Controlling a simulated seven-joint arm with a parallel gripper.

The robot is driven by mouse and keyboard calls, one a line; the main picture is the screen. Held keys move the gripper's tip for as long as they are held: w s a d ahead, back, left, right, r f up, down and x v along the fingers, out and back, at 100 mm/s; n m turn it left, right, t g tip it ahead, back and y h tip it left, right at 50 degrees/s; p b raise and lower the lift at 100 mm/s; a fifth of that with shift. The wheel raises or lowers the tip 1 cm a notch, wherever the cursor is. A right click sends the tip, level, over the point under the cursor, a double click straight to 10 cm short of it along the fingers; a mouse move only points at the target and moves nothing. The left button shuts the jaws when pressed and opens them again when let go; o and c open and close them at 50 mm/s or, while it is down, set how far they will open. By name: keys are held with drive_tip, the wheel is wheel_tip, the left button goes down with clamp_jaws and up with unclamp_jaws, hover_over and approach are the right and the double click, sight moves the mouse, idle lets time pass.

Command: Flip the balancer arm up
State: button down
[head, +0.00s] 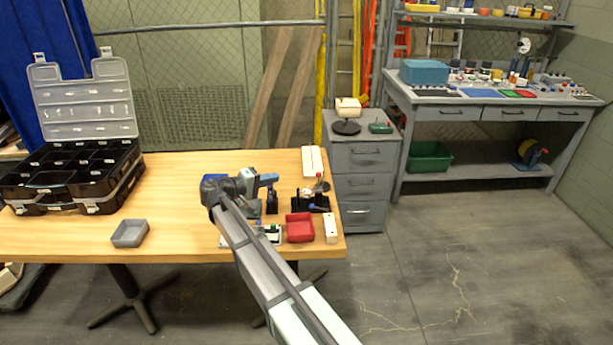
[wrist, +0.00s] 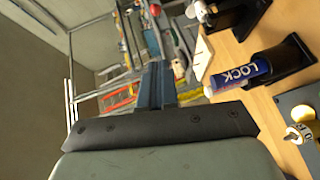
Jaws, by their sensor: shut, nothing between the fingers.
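My gripper (head: 270,179) is above the right part of the wooden table, its blue fingers closed together with nothing between them. The fingers also show in the wrist view (wrist: 153,85). A black fixture with a silver part and a small red piece (head: 313,202) stands just right of and below the fingers in the head view. Its black body (wrist: 238,14) is cut off at the top right of the wrist view. I cannot tell for sure which part is the balancer arm. The fingers appear apart from the fixture.
A blue LOCK bottle (wrist: 240,75) sits by a black holder (wrist: 285,65). A red tray (head: 300,228), white block (head: 331,229) and white box (head: 312,160) are nearby. A grey tray (head: 130,233) and open black organizer (head: 70,175) are left. The table's middle (head: 175,195) is clear.

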drive_tip(key=x, duration=0.4)
drive_tip(key=s+x, duration=0.1)
drive_tip(key=x, duration=0.3)
drive_tip(key=d+x, duration=0.1)
drive_tip(key=x, duration=0.3)
drive_tip(key=shift+s+f, duration=0.15)
drive_tip(key=shift+s, duration=0.15)
drive_tip(key=shift+s+d+f, duration=0.1)
drive_tip(key=shift+d+f, duration=0.05)
drive_tip(key=shift+d, duration=0.4)
drive_tip(key=shift+d, duration=0.1)
